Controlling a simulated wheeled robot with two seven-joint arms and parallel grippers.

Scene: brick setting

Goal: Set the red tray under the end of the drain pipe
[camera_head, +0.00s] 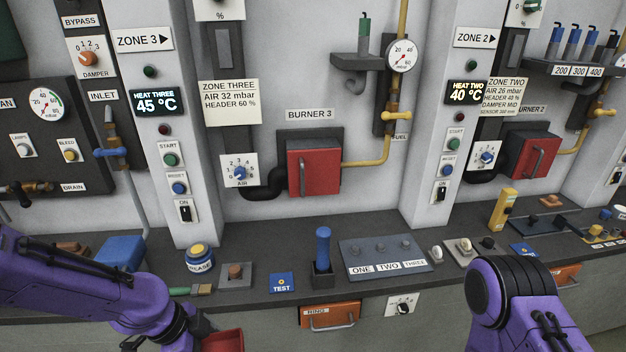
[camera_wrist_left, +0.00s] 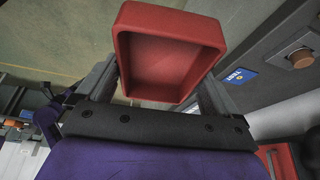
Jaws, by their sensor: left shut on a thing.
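The red tray (camera_head: 222,341) is at the bottom edge of the head view, partly cut off, in front of the bench. In the left wrist view the red tray (camera_wrist_left: 168,68) sits between the two fingers of my left gripper (camera_wrist_left: 157,85), which is shut on it; its hollow side faces the camera. A DRAIN label (camera_head: 73,188) is on the dark panel at far left, beside a brass drain pipe (camera_head: 40,187) with a black lever. I cannot make out the pipe's open end. My right arm shows at lower right; its gripper is out of view.
A blue box (camera_head: 120,252) stands on the bench (camera_head: 225,243) at left, near my left arm.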

